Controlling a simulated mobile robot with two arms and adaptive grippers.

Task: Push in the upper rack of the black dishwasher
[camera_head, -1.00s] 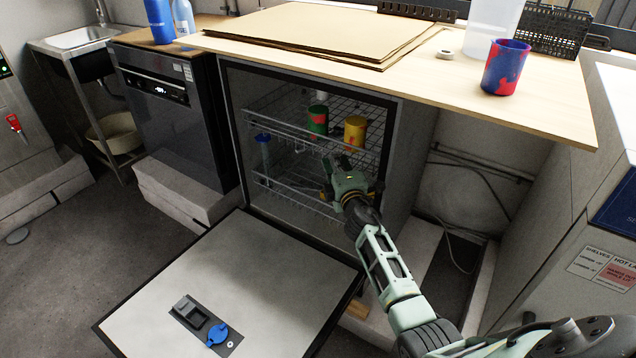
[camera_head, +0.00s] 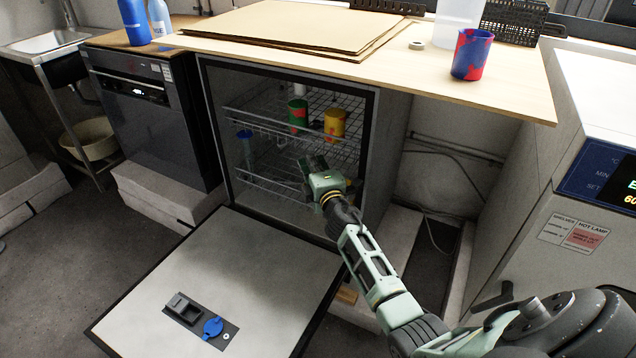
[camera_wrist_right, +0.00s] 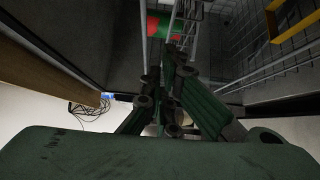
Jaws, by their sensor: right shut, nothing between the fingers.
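The open dishwasher has a dark frame (camera_head: 290,70) under the wooden counter, its door (camera_head: 225,270) folded down flat. The upper wire rack (camera_head: 262,122) is inside, with a green-red cup (camera_head: 298,114) and a yellow-red cup (camera_head: 335,123) on it. The lower rack (camera_head: 268,184) is partly hidden by my right arm. My right gripper (camera_head: 310,163) is shut and empty at the front of the racks, below the cups; contact is unclear. In the right wrist view, the shut fingers (camera_wrist_right: 174,62) point towards the red-green cup (camera_wrist_right: 166,24) among rack wires. My left gripper is out of view.
A closed black appliance (camera_head: 150,115) stands at left. The counter (camera_head: 400,70) overhangs the opening and bears flat boards (camera_head: 300,28) and a red-blue cup (camera_head: 472,54). A lab oven (camera_head: 575,170) stands at right. The floor at left is free.

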